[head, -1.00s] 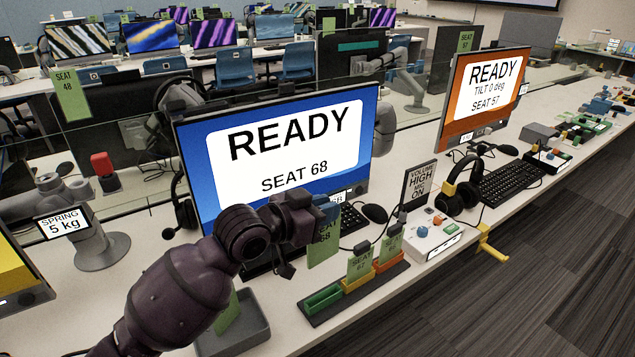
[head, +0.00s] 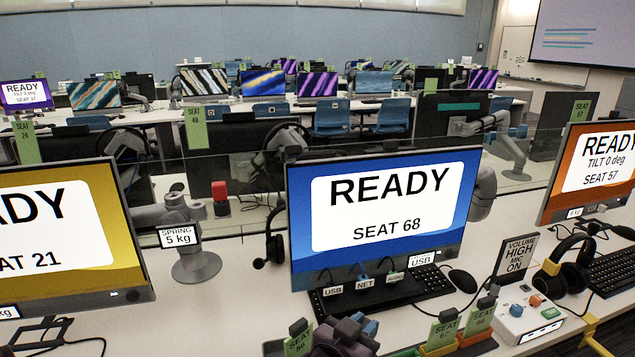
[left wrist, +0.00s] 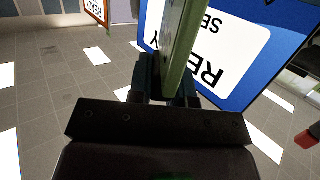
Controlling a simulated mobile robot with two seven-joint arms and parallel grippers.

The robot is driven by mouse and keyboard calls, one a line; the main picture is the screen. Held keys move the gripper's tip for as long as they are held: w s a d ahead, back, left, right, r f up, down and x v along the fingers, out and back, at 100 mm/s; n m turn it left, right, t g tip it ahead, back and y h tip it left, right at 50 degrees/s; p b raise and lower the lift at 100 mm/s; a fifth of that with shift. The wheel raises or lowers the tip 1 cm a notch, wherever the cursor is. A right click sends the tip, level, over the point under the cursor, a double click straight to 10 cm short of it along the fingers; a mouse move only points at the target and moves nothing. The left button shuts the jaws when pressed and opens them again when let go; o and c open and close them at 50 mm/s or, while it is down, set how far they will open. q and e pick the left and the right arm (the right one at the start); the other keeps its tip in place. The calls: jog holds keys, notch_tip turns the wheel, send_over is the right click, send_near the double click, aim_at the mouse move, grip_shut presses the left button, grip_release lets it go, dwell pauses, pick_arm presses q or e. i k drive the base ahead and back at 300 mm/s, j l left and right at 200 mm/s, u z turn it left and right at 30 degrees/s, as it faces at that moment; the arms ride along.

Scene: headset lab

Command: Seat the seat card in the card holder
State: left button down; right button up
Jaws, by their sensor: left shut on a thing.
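My left gripper (head: 366,326) is at the bottom edge of the head view, in front of the SEAT 68 monitor. In the left wrist view, its fingers (left wrist: 166,88) are shut on a green seat card (left wrist: 180,48), seen nearly edge-on. This card cannot be made out in the head view. The card holder (head: 405,352) shows only partly at the bottom edge. Two green cards, SEAT 67 (head: 443,331) and another (head: 478,319), stand upright in it, right of the gripper. My right gripper is not in view.
Another green card (head: 299,343) stands just left of the gripper. The SEAT 68 monitor (head: 385,208), keyboard (head: 380,290) and mouse (head: 463,281) are behind. A control box (head: 525,316) and headphones (head: 568,272) stand at the right. A spring-labelled stand (head: 195,265) is at the left.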

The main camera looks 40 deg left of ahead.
aim_at(315, 169)
jog(key=k+j+u, duration=0.1)
jog(key=k+u, duration=0.15)
jog(key=k, duration=0.3)
jog(key=l+u, duration=0.15)
jog(key=u, duration=0.85)
jog(key=i+l, duration=0.1)
jog(key=l, duration=0.35)
jog(key=i+l, duration=0.15)
jog(key=l, duration=0.25)
jog(key=i+l, duration=0.1)
jog(key=l, duration=0.35)
jog(key=i+l, duration=0.1)
jog(key=l, duration=0.35)
jog(key=i+l, duration=0.15)
jog(key=l, duration=0.3)
jog(key=i+l, duration=0.1)
jog(key=l, duration=0.3)
